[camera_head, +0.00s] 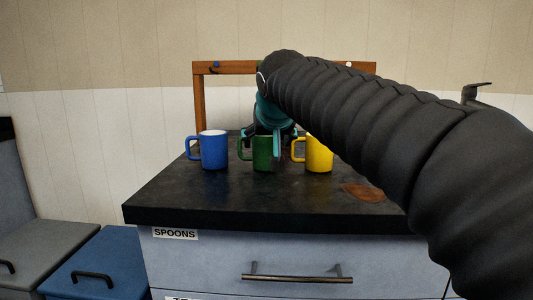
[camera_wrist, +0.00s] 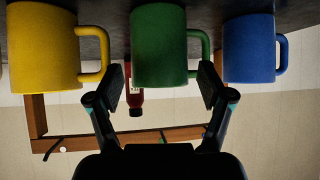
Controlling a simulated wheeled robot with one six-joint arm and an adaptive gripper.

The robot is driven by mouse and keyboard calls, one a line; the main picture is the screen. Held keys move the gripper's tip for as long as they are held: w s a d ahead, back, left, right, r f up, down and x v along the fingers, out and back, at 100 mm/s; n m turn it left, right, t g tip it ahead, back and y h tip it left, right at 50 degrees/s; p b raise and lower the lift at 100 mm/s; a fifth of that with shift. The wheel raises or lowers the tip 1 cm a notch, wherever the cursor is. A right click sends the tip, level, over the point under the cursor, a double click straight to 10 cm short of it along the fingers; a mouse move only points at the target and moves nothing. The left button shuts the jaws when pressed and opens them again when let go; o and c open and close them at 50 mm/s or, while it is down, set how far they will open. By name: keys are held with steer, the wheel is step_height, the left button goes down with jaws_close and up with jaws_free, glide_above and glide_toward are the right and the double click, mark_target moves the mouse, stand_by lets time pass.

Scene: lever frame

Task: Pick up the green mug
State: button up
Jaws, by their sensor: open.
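The green mug (camera_head: 263,156) stands upright on the dark countertop in the head view, in the middle of a row of three mugs. It also shows in the wrist view (camera_wrist: 158,48), which is upside down, with its handle on the right there. My gripper (camera_wrist: 162,84) is open, one finger toward each side of the green mug. The right finger in the wrist view is close to the handle; I cannot tell if it touches. In the head view my gripper (camera_head: 261,144) overlaps the mug and partly hides it.
A blue mug (camera_head: 214,151) stands to the left and a yellow mug (camera_head: 319,156) to the right, both close by. A wooden frame (camera_head: 198,105) rises behind. A dark red bottle (camera_wrist: 135,97) shows in the wrist view. The countertop's front (camera_head: 240,208) is clear.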

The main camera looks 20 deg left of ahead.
steer(key=shift+x, duration=2.6)
steer(key=shift+r, duration=0.1)
steer(key=c, duration=1.2)
steer(key=shift+o, duration=0.2)
steer(key=shift+r, duration=0.1)
step_height(320, 180, up, 10)
steer(key=p, duration=0.2)
